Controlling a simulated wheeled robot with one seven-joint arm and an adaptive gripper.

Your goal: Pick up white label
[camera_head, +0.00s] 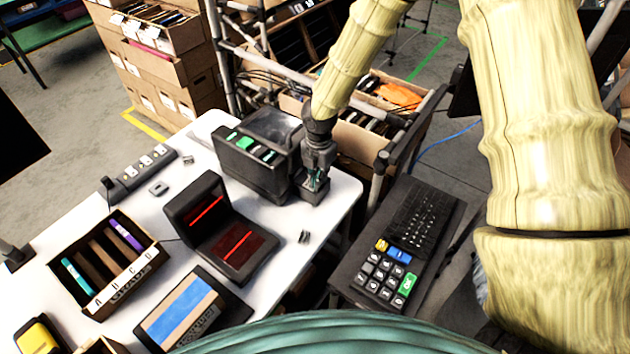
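My gripper (316,180) points down at the right side of a black machine with green buttons (256,152), near the right edge of the white table (335,212). Its fingertips are small and dark against a black block beneath them, with a bit of teal showing there. I cannot tell whether they are apart or closed, or whether they hold anything. I cannot make out a loose white label near the gripper; one could be hidden behind the fingers or the machine.
A black scanner with red lines (222,228) stands on the table, left of a keypad (400,245). Cartons (165,75) are stacked behind.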

